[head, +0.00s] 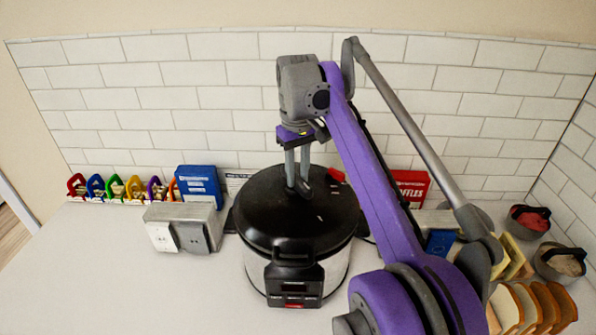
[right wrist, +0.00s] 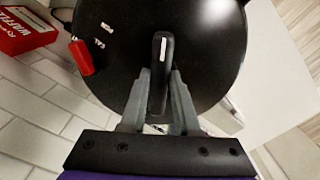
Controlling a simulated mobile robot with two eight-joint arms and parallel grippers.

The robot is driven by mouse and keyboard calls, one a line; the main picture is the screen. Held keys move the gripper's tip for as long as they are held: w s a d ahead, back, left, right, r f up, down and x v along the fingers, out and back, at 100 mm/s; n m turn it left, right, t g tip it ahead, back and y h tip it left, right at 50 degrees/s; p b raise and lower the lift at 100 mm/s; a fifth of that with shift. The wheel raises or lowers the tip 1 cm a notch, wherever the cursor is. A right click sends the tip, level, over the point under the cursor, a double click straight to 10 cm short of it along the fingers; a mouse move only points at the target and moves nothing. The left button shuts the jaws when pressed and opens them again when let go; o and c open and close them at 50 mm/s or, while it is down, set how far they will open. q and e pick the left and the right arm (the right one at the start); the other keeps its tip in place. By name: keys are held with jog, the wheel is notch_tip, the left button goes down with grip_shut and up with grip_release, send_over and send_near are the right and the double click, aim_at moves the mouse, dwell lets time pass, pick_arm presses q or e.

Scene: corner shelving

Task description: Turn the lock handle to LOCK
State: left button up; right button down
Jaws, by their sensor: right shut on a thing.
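A pressure cooker (head: 297,259) with a black lid (head: 262,205) stands on the counter against the tiled wall in the head view. In the right wrist view a black lock handle (right wrist: 162,48) with a white line stands on the lid (right wrist: 206,60). My right gripper (head: 297,185) reaches down onto the lid. Its fingers (right wrist: 160,82) are shut on the handle, one on each side. Small white lettering (right wrist: 103,35) is on the lid near a red knob (right wrist: 82,58). It is too small to read surely. My left gripper is not in view.
A red box (head: 409,186) is behind my right arm. Bread slices (head: 530,306) and dark bowls (head: 561,262) are at the right. The counter's front left is clear.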

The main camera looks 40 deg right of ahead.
aim_at(298, 178)
jog(key=shift+m, duration=0.4)
jog(key=c, duration=0.6)
grip_release()
jog(key=shift+c, duration=0.2)
notch_tip(298, 178, up, 11)
jog(key=shift+f, duration=0.1)
jog(key=shift+f, duration=0.1)
dwell(0.5)
